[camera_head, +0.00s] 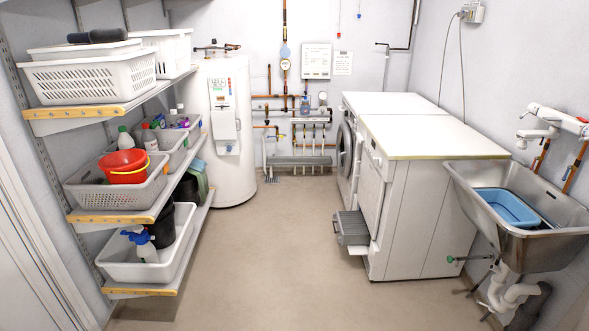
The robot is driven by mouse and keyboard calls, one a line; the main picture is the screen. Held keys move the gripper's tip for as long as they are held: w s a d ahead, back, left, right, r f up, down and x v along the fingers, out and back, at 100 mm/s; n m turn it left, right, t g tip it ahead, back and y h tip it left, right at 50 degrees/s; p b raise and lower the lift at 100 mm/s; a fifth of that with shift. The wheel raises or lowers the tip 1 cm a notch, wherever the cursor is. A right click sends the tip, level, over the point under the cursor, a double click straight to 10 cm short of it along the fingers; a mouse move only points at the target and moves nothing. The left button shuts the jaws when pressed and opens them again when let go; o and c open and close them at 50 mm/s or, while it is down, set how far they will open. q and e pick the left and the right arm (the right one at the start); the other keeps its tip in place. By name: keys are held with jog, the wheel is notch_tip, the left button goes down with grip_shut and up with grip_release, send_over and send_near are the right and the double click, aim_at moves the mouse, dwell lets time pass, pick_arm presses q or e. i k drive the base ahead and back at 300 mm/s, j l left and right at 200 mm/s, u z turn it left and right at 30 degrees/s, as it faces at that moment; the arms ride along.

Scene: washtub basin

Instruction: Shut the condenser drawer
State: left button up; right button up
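The condenser drawer (351,229) is a grey ribbed box low on the front of the near white dryer (372,190). It sticks out to the left from the dryer's base, close to the floor, so it stands open. Part of a white flap or panel shows just below it. Neither of my grippers is in the view, and no arm of mine shows near the drawer.
The floor (262,250) in the middle is clear. Shelves (128,215) with baskets line the left. A white boiler (226,130) stands at the back left. A metal sink (560,240) with a blue tub (505,206) is at the right, pipes below it.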

aim_at(352, 229)
jog(key=i+z, duration=0.2)
jog(key=i, duration=0.2)
jog(key=i+j+z, duration=0.15)
jog(key=i, duration=0.3)
jog(key=i+j+z, duration=0.2)
jog(key=i, duration=0.2)
jog(key=i+z, duration=0.1)
jog(key=z, duration=0.25)
jog(key=i+j+z, duration=0.1)
jog(key=z, duration=0.2)
